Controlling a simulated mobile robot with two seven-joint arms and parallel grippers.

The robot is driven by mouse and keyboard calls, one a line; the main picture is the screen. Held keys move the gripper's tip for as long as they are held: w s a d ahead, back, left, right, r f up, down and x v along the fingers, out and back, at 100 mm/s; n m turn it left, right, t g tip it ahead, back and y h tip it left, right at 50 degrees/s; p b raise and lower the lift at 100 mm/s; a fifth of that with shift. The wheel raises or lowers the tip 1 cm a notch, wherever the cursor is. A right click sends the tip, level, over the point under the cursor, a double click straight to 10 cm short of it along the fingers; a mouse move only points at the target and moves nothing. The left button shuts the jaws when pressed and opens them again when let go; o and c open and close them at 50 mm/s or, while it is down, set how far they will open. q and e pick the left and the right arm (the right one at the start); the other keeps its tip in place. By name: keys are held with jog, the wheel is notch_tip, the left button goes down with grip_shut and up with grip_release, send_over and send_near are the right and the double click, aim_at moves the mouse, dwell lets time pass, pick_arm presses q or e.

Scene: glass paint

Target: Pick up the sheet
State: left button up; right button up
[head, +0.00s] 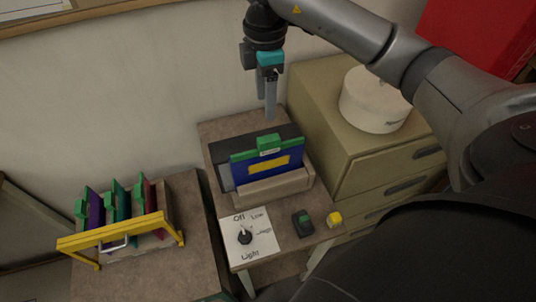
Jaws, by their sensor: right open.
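A blue sheet (250,172) with a yellow rectangle and a green top edge with a raised green tab stands upright in a beige holder (270,190) on the brown table. A dark panel stands behind it. My right gripper (270,112) hangs pointing down above and behind the sheet's tab, apart from it. It is seen edge-on, is open and holds nothing visible. On the left, a yellow-framed rack (110,232) holds several upright sheets with green tabs, one purple (95,210). My left gripper is not in view.
A drawer cabinet (345,140) with a round white box (372,103) stands close on the right.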

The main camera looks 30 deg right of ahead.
aim_at(269, 138)
jog(key=f, duration=0.7)
jog(key=shift+s+d+f, duration=0.1)
jog(key=shift+s+f, duration=0.2)
jog(key=shift+f, duration=0.1)
jog(key=shift+s+f+p, duration=0.2)
jog(key=shift+f+p, duration=0.25)
jog(key=shift+f, duration=2.2)
grip_shut()
jog(key=shift+r, duration=0.1)
